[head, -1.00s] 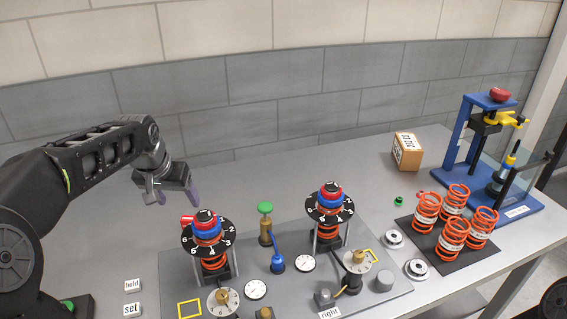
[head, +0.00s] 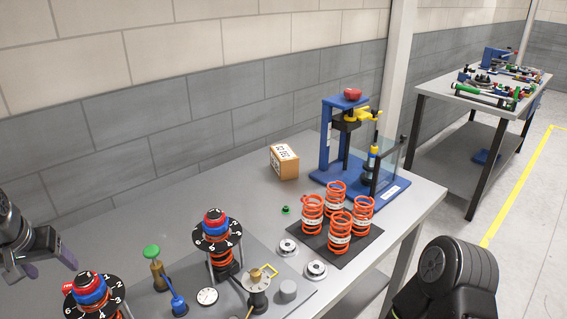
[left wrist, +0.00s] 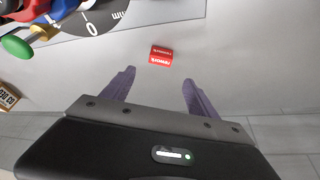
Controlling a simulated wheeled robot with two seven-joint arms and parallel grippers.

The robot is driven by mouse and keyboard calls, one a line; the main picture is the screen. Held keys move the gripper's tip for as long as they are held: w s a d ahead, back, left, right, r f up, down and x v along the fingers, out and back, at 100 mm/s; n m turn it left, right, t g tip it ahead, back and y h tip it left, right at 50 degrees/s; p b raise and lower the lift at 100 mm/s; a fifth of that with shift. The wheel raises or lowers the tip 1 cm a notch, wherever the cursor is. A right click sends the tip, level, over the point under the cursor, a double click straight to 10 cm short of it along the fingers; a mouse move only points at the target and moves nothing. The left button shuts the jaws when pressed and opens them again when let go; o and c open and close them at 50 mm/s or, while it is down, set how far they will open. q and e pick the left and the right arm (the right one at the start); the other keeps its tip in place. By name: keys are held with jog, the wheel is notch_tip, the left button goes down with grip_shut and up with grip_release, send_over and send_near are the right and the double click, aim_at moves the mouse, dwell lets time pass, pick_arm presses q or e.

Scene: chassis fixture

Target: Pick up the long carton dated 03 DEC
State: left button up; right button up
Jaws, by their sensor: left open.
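A tan carton (head: 284,166) with a white printed label stands at the back of the bench, left of the blue press. Its print is too small to read surely in the head view. Part of a tan carton with a dated label (left wrist: 8,97) shows at the left edge of the left wrist view, cut off. My left gripper (head: 52,268) is at the left edge of the head view, near the left dial stack and far from the carton. In the left wrist view its open fingers (left wrist: 158,79) hold nothing. My right gripper is out of view.
A small red "rework" block (left wrist: 161,55) lies beyond the left fingertips. Dial stacks (head: 217,240), a green-topped knob (head: 153,254) and orange springs (head: 340,233) stand in front of the carton. The blue press (head: 330,150) is close on its right. Bare bench lies left of the carton.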

pick_arm(q)
jog(key=shift+w, duration=0.1)
jog(key=w+a+f+p, duration=0.2)
jog(key=w+a+p, duration=0.1)
jog(key=w, duration=0.8)
jog(key=shift+a+f+p, duration=0.25)
jog(key=shift+a+p, duration=0.15)
jog(key=shift+a, duration=0.15)
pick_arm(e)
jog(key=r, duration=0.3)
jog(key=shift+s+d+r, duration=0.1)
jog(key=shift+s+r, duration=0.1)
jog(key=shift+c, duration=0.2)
